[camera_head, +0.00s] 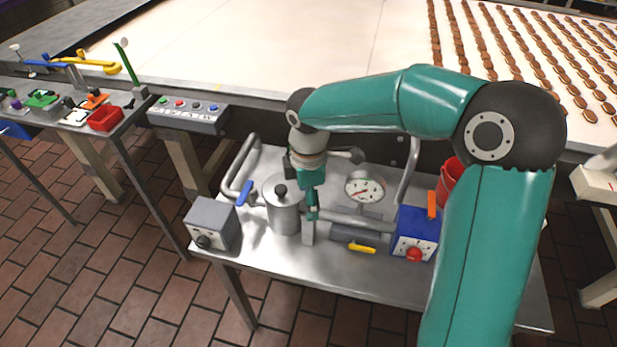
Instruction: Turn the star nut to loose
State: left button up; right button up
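A steel cylindrical pot (284,215) stands on the metal table. A small black knob (281,190) sits on its lid and may be the star nut; its shape is too small to make out. My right gripper (312,212) points down just right of the pot, beside the knob and apart from it in the picture. Its fingers are seen edge-on, so I cannot tell whether they are open or shut. The pipework behind the gripper is partly hidden by it. My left gripper is out of view.
Around the pot are a grey box (212,224), a blue lever (245,193), a gauge (364,187), a yellow-handled valve (361,247) and a blue box with a red button (415,235). A conveyor (280,45) runs behind. The table's front right is largely hidden by my arm.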

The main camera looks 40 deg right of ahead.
notch_tip(320, 180, up, 11)
jog(key=shift+r, duration=0.15)
dwell(0.7)
